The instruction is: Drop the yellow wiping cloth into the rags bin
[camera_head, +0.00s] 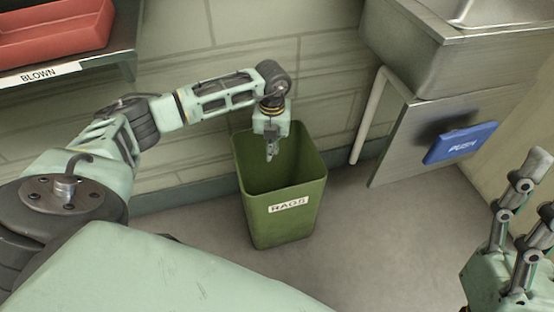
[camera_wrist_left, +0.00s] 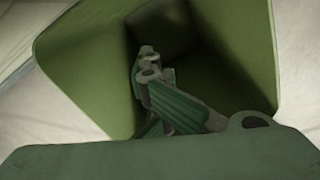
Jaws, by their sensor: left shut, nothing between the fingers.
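The green rags bin (camera_head: 284,212), labelled "RAGS", stands upright on the floor in the middle of the head view. My left gripper (camera_head: 270,154) points down over its opening, with the fingertips at about rim height. It is shut with nothing between the fingers. In the left wrist view, the fingers (camera_wrist_left: 152,68) show against the bin's inner walls (camera_wrist_left: 85,65). The bin's floor is dark and partly hidden. No yellow wiping cloth shows in either view. My right gripper (camera_head: 532,212) is at the lower right, its fingers apart and empty, partly cut off by the frame.
A red tray (camera_head: 55,32) sits on a shelf labelled "BLOWN" at the upper left. The floor right of the bin is clear.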

